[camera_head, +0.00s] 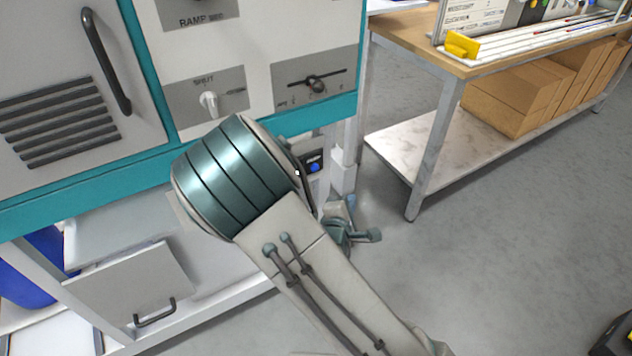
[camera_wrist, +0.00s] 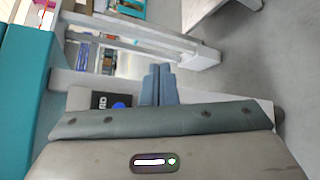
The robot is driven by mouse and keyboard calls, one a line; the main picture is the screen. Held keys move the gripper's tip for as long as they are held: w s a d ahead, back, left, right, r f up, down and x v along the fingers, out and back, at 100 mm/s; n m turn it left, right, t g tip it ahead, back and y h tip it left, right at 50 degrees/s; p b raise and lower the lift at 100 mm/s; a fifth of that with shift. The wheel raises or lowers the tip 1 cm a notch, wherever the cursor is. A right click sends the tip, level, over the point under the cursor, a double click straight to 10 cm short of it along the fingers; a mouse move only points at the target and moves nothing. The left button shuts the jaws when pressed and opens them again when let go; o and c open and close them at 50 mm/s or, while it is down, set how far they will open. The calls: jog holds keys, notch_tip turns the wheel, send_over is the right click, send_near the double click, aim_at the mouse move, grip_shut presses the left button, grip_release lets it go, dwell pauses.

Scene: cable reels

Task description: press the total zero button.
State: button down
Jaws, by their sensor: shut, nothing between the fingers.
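A small dark unit (camera_head: 308,162) with a blue button (camera_head: 314,167) sits below the right end of the teal-edged machine, partly hidden by my arm. In the wrist view the dark unit (camera_wrist: 101,100) shows beyond my gripper body, with its blue button (camera_wrist: 118,105) just above the body's edge. White lettering on it is too small to read, so I cannot confirm the name total zero. My gripper (camera_wrist: 159,69) is shut and empty; its fingers point up the wrist picture, to the right of the blue button and apart from it.
The machine panel (camera_head: 250,40) has a ramp dial, a switch marked shut (camera_head: 208,103) and a slider (camera_head: 316,84). A pale post (camera_head: 344,160) stands close to the dark unit. A workbench (camera_head: 400,30) with cardboard boxes (camera_head: 515,100) below is at right. The floor between is clear.

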aim_at(315, 168)
jog(key=a+n+t, duration=0.1)
jog(key=n, duration=0.1)
jog(key=a+n+t+b, duration=0.1)
jog(key=n+t, duration=0.1)
jog(key=s+r+n+t+b, duration=0.1)
jog(key=n, duration=0.1)
jog(key=shift+s+a+n+t+y, duration=0.1)
jog(key=shift+a+n+t+y, duration=0.2)
jog(key=shift+a+t, duration=0.1)
jog(key=w+a, duration=0.5)
jog(key=w, duration=0.2)
jog(key=shift+w, duration=0.2)
dwell(1.8)
jog(key=shift+w+a, duration=0.15)
jog(key=shift+w, duration=0.2)
